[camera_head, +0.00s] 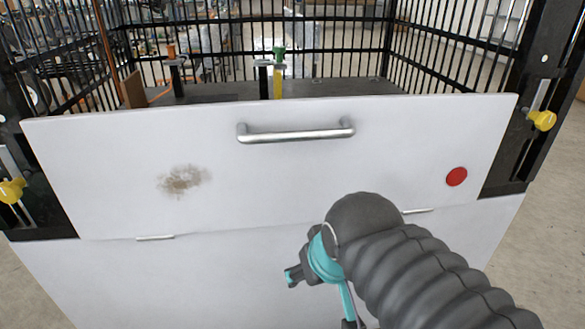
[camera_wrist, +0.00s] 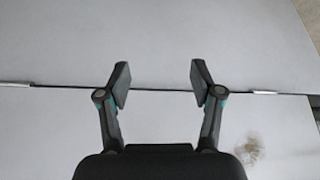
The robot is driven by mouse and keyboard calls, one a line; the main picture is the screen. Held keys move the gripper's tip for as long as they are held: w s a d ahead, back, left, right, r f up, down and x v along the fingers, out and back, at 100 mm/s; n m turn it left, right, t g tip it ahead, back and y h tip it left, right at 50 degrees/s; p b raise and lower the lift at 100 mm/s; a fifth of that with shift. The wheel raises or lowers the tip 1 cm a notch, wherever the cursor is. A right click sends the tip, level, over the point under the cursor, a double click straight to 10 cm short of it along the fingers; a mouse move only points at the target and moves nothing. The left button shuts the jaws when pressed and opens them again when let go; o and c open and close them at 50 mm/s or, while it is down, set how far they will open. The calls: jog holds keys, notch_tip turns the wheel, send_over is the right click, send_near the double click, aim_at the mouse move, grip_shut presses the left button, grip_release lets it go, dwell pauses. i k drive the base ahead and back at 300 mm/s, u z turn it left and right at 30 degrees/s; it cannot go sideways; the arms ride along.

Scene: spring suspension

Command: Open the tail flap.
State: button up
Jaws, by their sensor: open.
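The tail flap (camera_head: 330,180) is a pale grey panel standing upright across the front of a black barred cage, and looks closed. A silver bar handle (camera_head: 295,134) runs along its upper middle. My gripper (camera_head: 318,262) is below the handle, in front of the seam and lower panel. The tail flap (camera_wrist: 190,125) fills the lower part of that view; the handle is not visible there.
Yellow-knobbed latches sit on the right post (camera_head: 543,120) and left post (camera_head: 12,190). The flap bears a brown stain (camera_head: 183,180) and a red disc (camera_head: 456,177). A lower panel (camera_head: 180,280) lies below hinges (camera_head: 155,238). Upright tools (camera_head: 278,75) stand inside the cage.

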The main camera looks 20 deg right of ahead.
aim_at(152, 174)
jog(key=u, duration=1.2)
jog(key=k, duration=0.45)
jog(key=z, duration=0.4)
